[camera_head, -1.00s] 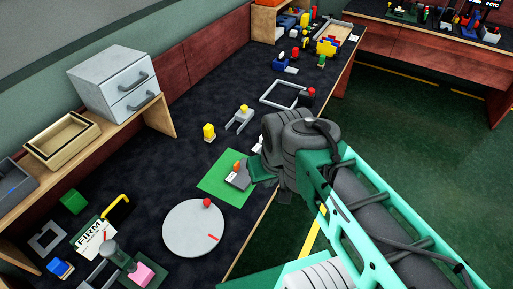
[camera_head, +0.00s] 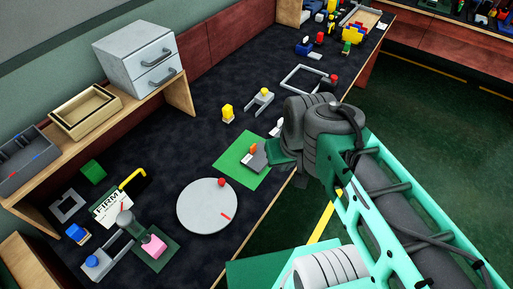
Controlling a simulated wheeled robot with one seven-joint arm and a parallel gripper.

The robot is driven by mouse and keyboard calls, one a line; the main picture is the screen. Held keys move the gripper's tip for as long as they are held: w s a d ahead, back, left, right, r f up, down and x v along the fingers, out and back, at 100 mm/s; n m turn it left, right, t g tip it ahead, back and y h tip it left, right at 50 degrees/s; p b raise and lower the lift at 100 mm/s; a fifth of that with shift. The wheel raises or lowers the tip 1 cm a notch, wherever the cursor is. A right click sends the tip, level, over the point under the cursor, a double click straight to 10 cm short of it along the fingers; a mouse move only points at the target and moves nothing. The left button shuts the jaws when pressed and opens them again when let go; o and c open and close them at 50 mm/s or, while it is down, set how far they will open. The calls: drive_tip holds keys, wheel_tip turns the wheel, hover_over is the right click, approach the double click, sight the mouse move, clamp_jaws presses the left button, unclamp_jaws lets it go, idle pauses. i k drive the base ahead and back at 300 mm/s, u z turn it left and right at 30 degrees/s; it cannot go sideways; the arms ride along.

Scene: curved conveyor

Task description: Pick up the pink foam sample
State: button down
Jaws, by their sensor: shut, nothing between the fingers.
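The pink foam sample (camera_head: 154,247) is a small pink block near the bottom left of the head view. It sits on a dark green base on the dark bench, beside a grey upright piece with a round top. My gripper (camera_head: 284,162) is at the end of my arm, near the bench's front edge by the green mat (camera_head: 243,159). It is shut and empty, well to the right of and apart from the pink block. My arm's wrist partly hides the fingers.
A grey round disc (camera_head: 207,206) with a red knob lies between the pink block and my gripper. A shelf with grey drawers (camera_head: 137,58) lines the wall.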

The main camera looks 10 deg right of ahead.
sight(156, 246)
drive_tip(key=u, duration=0.1)
drive_tip(key=k, duration=1.15)
drive_tip(key=u, duration=1.9)
drive_tip(key=i, duration=0.5)
drive_tip(key=u, duration=0.05)
